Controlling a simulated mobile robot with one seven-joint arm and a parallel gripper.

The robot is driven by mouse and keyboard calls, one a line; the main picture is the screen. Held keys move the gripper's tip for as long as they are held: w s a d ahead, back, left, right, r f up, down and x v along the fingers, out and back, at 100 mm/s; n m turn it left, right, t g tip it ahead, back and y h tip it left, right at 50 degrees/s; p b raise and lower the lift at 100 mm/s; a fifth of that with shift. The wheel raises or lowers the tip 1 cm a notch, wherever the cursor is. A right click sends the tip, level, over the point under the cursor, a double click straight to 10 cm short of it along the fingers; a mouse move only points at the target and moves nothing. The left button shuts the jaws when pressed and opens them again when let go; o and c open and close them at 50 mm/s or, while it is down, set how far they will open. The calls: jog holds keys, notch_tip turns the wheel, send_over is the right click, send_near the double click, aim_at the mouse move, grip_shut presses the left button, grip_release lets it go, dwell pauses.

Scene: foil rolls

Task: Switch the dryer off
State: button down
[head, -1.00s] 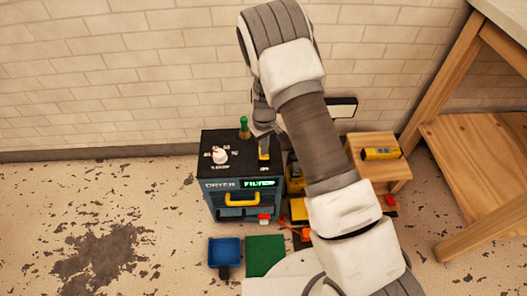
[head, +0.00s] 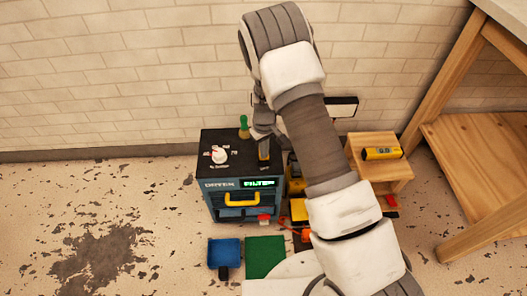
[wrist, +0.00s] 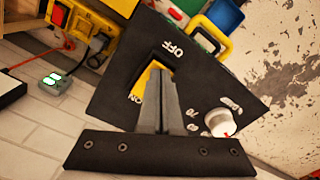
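The dryer (head: 222,170) is a dark box with a black top, standing on the floor near the wall. Its yellow switch (wrist: 149,76) sits in a slot on the black top, between the OFF and ON labels, and is partly hidden by my fingers. Which way it is tipped I cannot tell. My gripper (wrist: 171,76) is over the slot with its two grey fingers together and nothing seen between them. In the head view my gripper (head: 263,137) is at the right side of the dryer top. A white knob (wrist: 219,123) with a red mark is beside the switch.
A green-topped handle or bottle (head: 244,124) stands at the dryer's back edge. A yellow handle (head: 242,199) is on its front. A blue bin (head: 224,251) and green mat (head: 265,256) lie in front. A wooden stool (head: 380,170) stands right. The floor at left is clear.

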jog(key=shift+f, duration=0.25)
jog(key=shift+r, duration=0.2)
jog(key=shift+r+p, duration=2.3)
jog(key=shift+r, duration=1.05)
